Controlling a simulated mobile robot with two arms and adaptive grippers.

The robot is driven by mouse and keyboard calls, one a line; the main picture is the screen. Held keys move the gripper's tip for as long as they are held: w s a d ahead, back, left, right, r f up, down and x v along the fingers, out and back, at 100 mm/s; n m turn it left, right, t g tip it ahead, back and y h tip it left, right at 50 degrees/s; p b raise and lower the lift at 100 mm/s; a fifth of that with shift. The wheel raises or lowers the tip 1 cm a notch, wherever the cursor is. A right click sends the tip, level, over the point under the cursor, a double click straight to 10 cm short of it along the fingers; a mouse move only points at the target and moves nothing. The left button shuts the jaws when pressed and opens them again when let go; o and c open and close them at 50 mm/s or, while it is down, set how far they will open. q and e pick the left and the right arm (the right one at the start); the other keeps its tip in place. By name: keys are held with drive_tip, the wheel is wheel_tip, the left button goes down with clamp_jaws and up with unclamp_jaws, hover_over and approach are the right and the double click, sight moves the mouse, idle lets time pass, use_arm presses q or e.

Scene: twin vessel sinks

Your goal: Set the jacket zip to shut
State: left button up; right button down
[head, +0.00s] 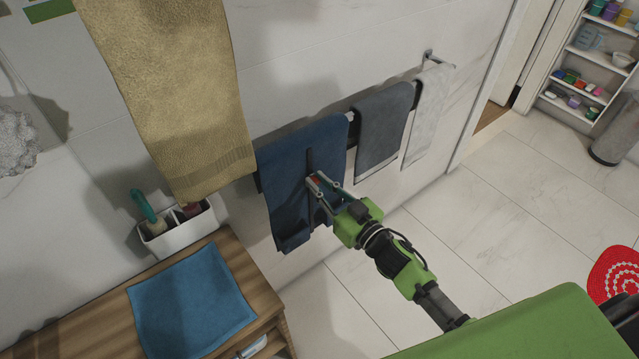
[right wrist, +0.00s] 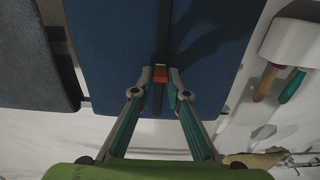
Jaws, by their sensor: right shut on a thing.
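The jacket (head: 283,190) appears as a dark blue cloth panel hanging on the wall rail, with a narrow dark zip strip (head: 310,158) running down it. My right gripper (head: 316,182) is at mid-height on the strip, its fingers closed around a small red zip pull. In the right wrist view the red pull (right wrist: 158,97) sits between the two fingertips, and the dark strip (right wrist: 163,35) runs on from it across the blue cloth (right wrist: 115,45). I cannot tell which part of the zip is joined. My left gripper is not in view.
A grey towel (head: 382,125) and a pale towel (head: 427,115) hang to the right. A tan towel (head: 185,90) hangs at the upper left. Below it are a white caddy (head: 180,238) and a wooden counter (head: 100,310) with a blue cloth (head: 190,305). Tiled floor (head: 480,220) is open at right.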

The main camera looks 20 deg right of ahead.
wheel_tip(320, 180, up, 8)
drive_tip(key=p, duration=0.6)
drive_tip(key=shift+f, duration=0.2)
drive_tip(key=c, duration=2)
unclamp_jaws()
drive_tip(key=shift+o, duration=0.2)
drive_tip(key=shift+s+f, duration=0.1)
drive_tip(key=shift+s+d, duration=0.15)
drive_tip(key=shift+s, duration=0.1)
approach(310, 154)
drive_tip(key=v, duration=0.5)
drive_tip(key=shift+s+r, duration=0.25)
drive_tip(key=shift+s, duration=0.15)
